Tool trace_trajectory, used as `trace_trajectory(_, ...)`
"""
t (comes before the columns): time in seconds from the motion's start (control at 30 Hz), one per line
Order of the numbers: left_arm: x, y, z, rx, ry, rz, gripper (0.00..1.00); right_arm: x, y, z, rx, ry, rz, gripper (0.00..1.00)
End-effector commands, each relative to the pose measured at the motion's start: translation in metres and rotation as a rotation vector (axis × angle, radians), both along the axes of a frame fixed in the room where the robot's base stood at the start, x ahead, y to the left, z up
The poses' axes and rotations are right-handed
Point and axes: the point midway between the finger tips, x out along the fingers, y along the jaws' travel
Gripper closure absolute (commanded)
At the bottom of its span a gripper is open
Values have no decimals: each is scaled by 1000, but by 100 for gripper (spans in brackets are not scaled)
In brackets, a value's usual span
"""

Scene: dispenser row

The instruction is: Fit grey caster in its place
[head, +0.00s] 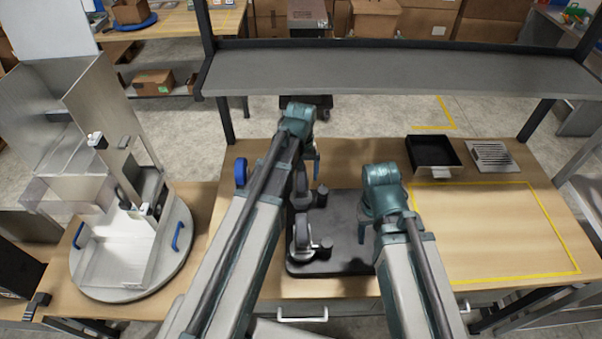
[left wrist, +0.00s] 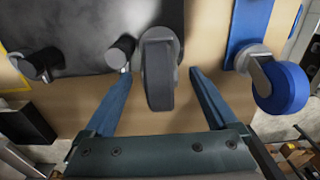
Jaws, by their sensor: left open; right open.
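A dark base plate (head: 345,262) lies on the wooden table with short black posts. One grey caster (head: 303,240) stands at its left side. A second grey caster (head: 301,190) shows further back, partly hidden by my left arm. My left gripper (head: 310,165) is open at the plate's back left. In the left wrist view, its fingers (left wrist: 158,75) stand apart on either side of a grey caster (left wrist: 160,88) at the plate's edge; contact cannot be told. My right gripper (head: 368,230) is open and empty over the plate's right part.
A blue caster (head: 240,172) is left of my left arm; it also shows in the left wrist view (left wrist: 282,86). A round turntable (head: 180,245) with a metal dispenser stands at left. A black tray (head: 432,153) and a slotted tray (head: 492,156) lie back right. The yellow-outlined area (head: 490,230) is clear.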

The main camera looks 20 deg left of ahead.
Motion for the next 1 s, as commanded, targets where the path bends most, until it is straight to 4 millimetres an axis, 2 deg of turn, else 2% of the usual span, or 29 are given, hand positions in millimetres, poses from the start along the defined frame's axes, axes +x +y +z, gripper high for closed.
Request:
trace_trajectory(0.03,0,0,11,0,0,0,8,0,0,11,0,0,-1,50)
trace_trajectory(0.7,-2,0,111,0,0,0,8,-1,0,111,1,3,-4,50)
trace_trajectory(0.83,-3,0,123,0,0,0,8,-1,0,123,1,4,-9,50)
trace_trajectory(1.0,-3,0,126,0,0,0,8,-1,0,126,1,4,-11,50)
